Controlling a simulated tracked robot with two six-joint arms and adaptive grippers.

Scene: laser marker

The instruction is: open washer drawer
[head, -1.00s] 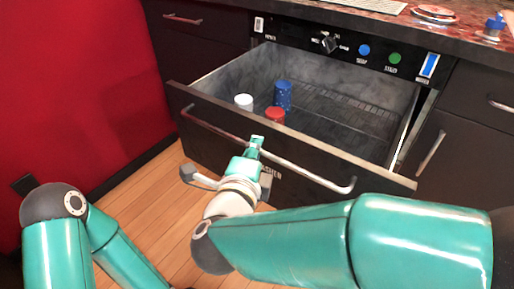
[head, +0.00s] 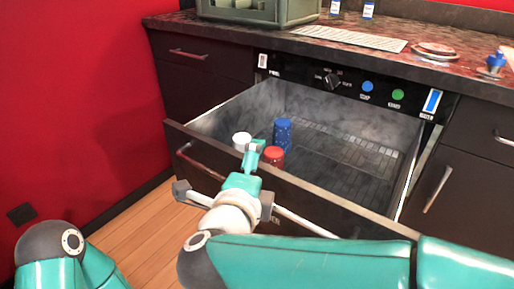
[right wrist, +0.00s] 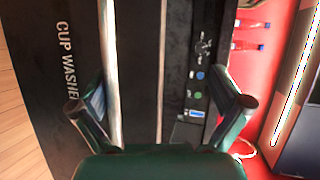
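The washer drawer (head: 320,205) is pulled out, with its grey inside showing. My right gripper (head: 252,150) is at the drawer front, its fingers overlapping the top edge in the head view. In the right wrist view my right gripper (right wrist: 162,105) has its fingers wide apart and empty. The bright handle bar (right wrist: 112,70) runs between them, beside the "CUP WASHER" lettering on the front (right wrist: 65,60). The handle (head: 200,168) is partly hidden by my right arm in the head view. Contact cannot be told. My left gripper is out of view.
A white cup (head: 241,140), a blue cup (head: 283,133) and a red cup (head: 272,157) stand in the drawer. A control panel (head: 350,85) is above it, under the countertop (head: 290,42). A red wall (head: 75,90) is at left.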

